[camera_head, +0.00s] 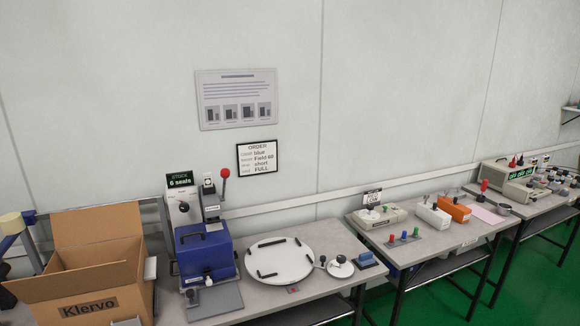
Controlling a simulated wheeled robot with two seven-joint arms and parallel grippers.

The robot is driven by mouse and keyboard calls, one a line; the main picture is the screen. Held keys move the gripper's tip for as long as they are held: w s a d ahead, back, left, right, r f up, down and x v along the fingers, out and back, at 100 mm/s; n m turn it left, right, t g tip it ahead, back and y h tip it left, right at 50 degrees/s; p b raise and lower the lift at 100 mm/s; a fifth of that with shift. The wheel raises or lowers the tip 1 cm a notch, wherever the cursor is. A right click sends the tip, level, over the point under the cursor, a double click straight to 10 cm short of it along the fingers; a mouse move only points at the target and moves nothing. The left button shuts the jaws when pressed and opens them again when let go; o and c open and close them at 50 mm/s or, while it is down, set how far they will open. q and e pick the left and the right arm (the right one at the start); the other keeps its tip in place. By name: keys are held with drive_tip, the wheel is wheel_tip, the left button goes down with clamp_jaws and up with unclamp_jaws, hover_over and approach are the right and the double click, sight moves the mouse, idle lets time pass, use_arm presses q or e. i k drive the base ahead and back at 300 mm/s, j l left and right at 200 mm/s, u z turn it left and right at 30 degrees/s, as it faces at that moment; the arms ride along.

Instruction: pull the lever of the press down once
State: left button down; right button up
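Neither of my grippers can be made out in the head view, and nothing is seen touching the lever.
An open cardboard box (88,280) stands left of the press. A round white turntable (281,261) with black bars lies to the right. Further tables with testers (435,216) run along the wall. The floor is green.

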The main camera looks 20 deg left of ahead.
sight(225, 172)
drive_tip(key=u, duration=1.15)
drive_tip(key=i+l, duration=0.1)
drive_tip(key=i, duration=1.25)
